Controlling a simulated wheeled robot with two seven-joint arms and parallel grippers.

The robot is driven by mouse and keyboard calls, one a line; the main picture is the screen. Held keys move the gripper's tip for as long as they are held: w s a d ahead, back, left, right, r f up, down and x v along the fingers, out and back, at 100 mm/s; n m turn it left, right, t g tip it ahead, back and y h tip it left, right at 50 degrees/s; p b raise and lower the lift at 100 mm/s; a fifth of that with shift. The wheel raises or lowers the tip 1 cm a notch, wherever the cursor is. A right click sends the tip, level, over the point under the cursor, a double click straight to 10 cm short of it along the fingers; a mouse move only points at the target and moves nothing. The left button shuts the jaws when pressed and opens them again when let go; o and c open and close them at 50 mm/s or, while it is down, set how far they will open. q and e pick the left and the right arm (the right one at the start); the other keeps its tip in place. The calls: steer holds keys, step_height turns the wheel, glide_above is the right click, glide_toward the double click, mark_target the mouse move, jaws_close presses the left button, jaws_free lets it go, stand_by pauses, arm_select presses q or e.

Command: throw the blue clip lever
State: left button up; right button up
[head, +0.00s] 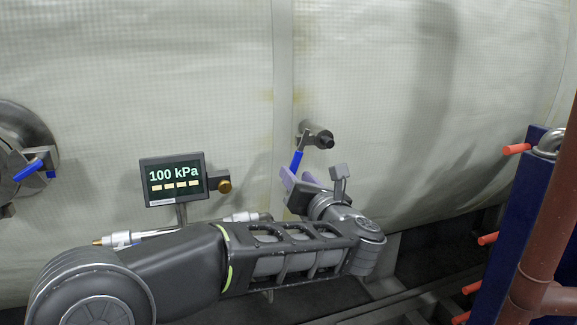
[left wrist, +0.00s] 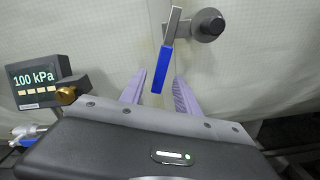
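The blue clip lever (head: 297,160) hangs down and slightly left from a dark metal pivot (head: 318,139) on the chamber wall. In the left wrist view the blue lever grip (left wrist: 162,69) hangs from a grey arm, with the round pivot knob (left wrist: 208,25) at its upper right. My left gripper (head: 294,180) is just below the lever in the head view. In the left wrist view its two purple fingers (left wrist: 158,88) are spread apart, with the lever's lower end showing between them and gaps on both sides. My right gripper is not in view.
A gauge display (head: 173,180) reading 100 kPa, with a brass knob (head: 224,187), stands left of the lever. A round fitting with another blue handle (head: 28,170) is at the far left. A blue panel (head: 520,220) with orange pegs and a brown pipe (head: 545,220) stand at the right.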

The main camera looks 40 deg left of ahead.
mark_target(290, 168)
arm_select(q)
steer(key=p+x, duration=0.1)
steer(key=x, duration=0.4)
steer(key=shift+a+p, duration=0.15)
steer(key=shift+p, duration=0.15)
steer(key=shift+w+a, duration=0.4)
steer(key=shift+a, duration=0.05)
jaws_close()
stand_by(0.8)
